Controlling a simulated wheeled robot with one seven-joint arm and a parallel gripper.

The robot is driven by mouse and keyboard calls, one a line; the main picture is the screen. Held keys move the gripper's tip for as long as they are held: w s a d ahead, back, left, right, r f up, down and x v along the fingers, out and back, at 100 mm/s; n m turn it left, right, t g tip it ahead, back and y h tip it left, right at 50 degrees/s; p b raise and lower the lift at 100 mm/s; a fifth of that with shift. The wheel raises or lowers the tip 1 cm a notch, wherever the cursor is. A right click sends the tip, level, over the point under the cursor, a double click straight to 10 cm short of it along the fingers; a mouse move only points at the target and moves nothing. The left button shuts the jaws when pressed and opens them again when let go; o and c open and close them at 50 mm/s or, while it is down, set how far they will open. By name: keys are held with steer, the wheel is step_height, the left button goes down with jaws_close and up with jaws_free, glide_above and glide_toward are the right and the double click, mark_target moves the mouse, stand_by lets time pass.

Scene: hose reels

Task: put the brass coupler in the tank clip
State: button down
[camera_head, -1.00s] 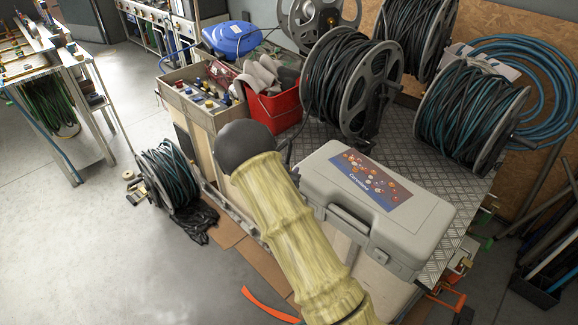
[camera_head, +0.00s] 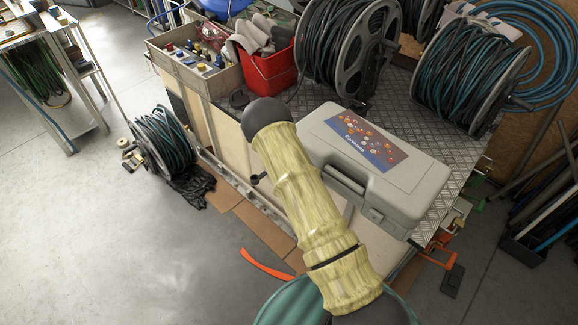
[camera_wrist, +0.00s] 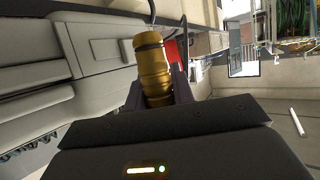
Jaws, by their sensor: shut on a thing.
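The brass coupler (camera_wrist: 153,66) is a gold-coloured cylinder with a dark ring near its upper end, seen in the wrist view. My gripper (camera_wrist: 158,92) is shut on it, with a dark finger on each side. The coupler's lower end is hidden behind the gripper body. In the head view my arm, in a yellowish sleeve, covers the middle, and my gripper and the coupler do not show there. I cannot pick out the tank clip in either view. A green rounded thing (camera_head: 283,302) shows at the bottom of the head view, partly behind my arm; I cannot tell what it is.
A grey case (camera_head: 405,189) lies on the metal-topped bench, close beside my arm. A red bucket (camera_head: 268,73), a wooden box (camera_head: 214,84) and hose reels (camera_head: 347,48) stand behind. Another reel (camera_head: 165,145) is on the floor at left. Open floor (camera_head: 130,255) lies at lower left.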

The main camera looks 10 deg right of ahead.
step_height(320, 180, down, 10)
steer(key=b, duration=1)
steer(key=shift+w, duration=0.2)
steer(key=shift+s+a+r, duration=0.15)
